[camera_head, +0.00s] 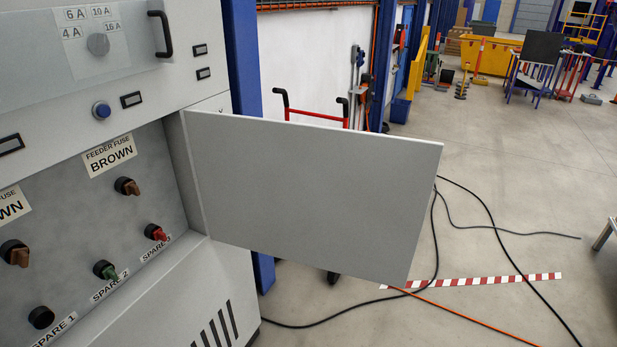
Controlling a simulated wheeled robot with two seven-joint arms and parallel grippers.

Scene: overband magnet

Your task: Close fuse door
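The fuse door (310,190) is a flat light grey panel, standing wide open and hinged at the right side of the fuse recess in the grey cabinet. Inside the recess (75,230) are brown fuses (127,187), a red fuse (156,233) and a green fuse (105,270) in black holders, with an empty-looking black holder (41,317) at SPARE 1. Labels read FEEDER FUSE BROWN, SPARE 1, SPARE 2 and SPARE 3. Neither of my grippers shows in the head view.
A red hand truck (318,117) stands behind the door. Black cables (495,228) and an orange one lie on the floor at right, which is otherwise largely open.

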